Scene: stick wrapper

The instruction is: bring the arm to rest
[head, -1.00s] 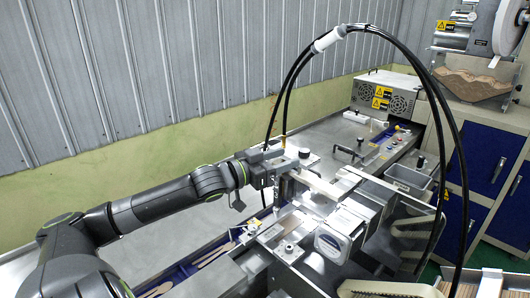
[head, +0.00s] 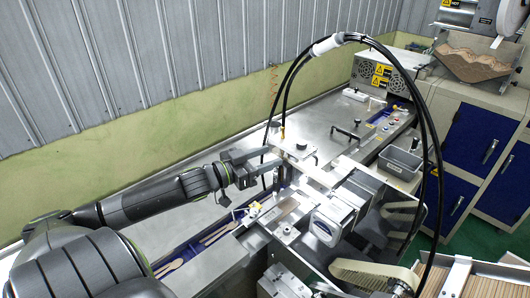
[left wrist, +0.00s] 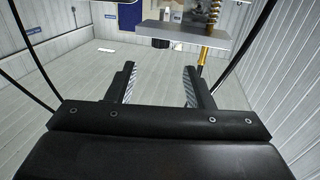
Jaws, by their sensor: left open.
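My left arm comes in from the lower left of the head view. My left gripper (head: 270,160) is open and empty, over the near-left side of the wrapping machine (head: 325,220) and level with its feed area in the picture. Its gap above the machine cannot be told exactly. In the left wrist view the two fingers (left wrist: 160,82) stand wide apart with nothing between them. My right gripper is not in view.
Black hoses (head: 425,110) arch over the machine, close to the gripper's right. Wooden sticks (head: 215,235) lie in a blue channel below the arm. A grey bin (head: 400,163) and blue-doored cabinet (head: 480,140) stand right. The metal table (head: 160,235) behind the arm is mostly clear.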

